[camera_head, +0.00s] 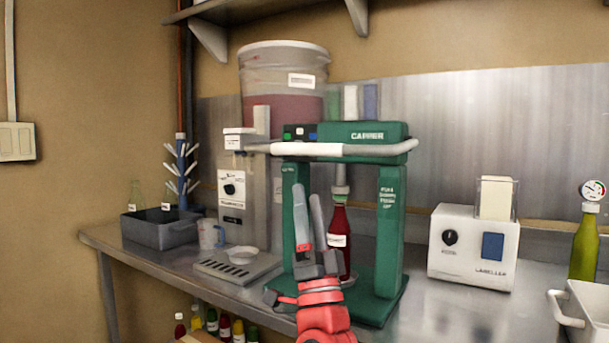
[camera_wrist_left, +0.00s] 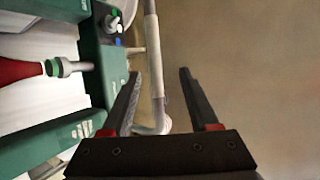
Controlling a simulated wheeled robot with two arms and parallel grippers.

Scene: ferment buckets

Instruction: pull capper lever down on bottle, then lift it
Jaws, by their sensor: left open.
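The green capper (camera_head: 391,215) stands on the steel bench. Its lever (camera_head: 330,150), a horizontal bar with a white grip, is up across the front of the capper's top. A red bottle (camera_head: 338,260) stands upright inside the capper frame, under the capping head. My left gripper (camera_head: 308,192) is open and empty, fingers pointing up, in front of the capper and below the lever. In the left wrist view the lever (camera_wrist_left: 155,60) runs between the open fingertips (camera_wrist_left: 159,76); I cannot tell whether they touch it. The bottle (camera_wrist_left: 22,75) also shows there, at the left.
A white labeller (camera_head: 472,255) stands right of the capper, with bare bench between. A filler with a drip tray (camera_head: 238,266), a mug (camera_head: 209,235) and a dark crate (camera_head: 158,232) are left. A green bottle (camera_head: 583,250) and white tray (camera_head: 590,310) are far right.

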